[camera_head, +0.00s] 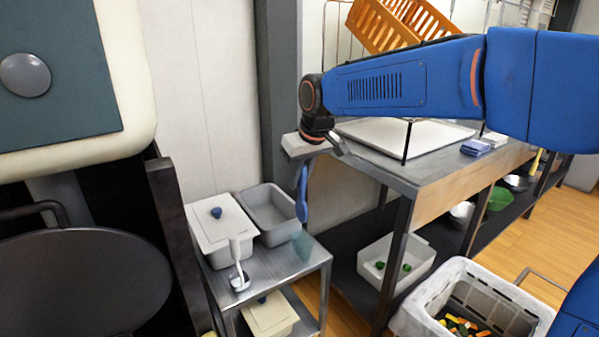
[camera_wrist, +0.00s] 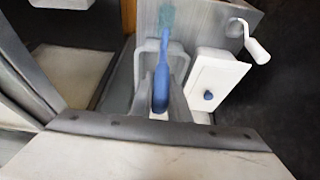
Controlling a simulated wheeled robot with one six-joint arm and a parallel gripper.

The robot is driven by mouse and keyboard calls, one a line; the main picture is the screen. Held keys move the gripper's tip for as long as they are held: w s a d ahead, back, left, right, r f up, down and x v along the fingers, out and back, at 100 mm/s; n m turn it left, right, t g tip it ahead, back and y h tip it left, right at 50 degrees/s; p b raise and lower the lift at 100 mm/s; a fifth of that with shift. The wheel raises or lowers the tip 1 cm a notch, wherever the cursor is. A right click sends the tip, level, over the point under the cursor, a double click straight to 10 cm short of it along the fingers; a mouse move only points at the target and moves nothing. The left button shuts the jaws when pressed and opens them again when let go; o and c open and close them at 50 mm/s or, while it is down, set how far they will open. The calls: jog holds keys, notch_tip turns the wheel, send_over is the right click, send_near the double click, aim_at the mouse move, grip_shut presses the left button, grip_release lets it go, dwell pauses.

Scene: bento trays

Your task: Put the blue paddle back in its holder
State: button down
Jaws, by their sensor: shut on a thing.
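The blue paddle (camera_head: 302,200) hangs down from my gripper (camera_head: 312,153), above the right side of the metal cart. It has a blue handle and a faint teal lower end. In the wrist view the paddle (camera_wrist: 161,88) lies between the two grey fingers of my gripper (camera_wrist: 164,50), which is shut on it. A white upright piece with a small round base (camera_head: 239,282) stands on the cart's front left; it also shows in the wrist view (camera_wrist: 259,50). I cannot tell whether it is the holder.
The cart (camera_head: 290,268) carries a lidded container (camera_head: 222,229) with a blue knob and an open grey bin (camera_head: 271,207). A wood-edged worktable (camera_head: 430,195) stands close on the right. A crate (camera_head: 432,312) with vegetable pieces is on the floor. The cart's front right is clear.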

send_over(298, 218)
jog(key=shift+w+d+f, duration=0.1)
jog(key=shift+w+f, duration=0.05)
jog(key=shift+f, duration=0.95)
jog(key=shift+w+d+f, duration=0.1)
jog(key=shift+f, duration=4.8)
jog(key=c, duration=1.6)
grip_release()
jog(key=shift+o, duration=0.6)
jog(key=o, duration=0.4)
jog(key=shift+o, duration=0.2)
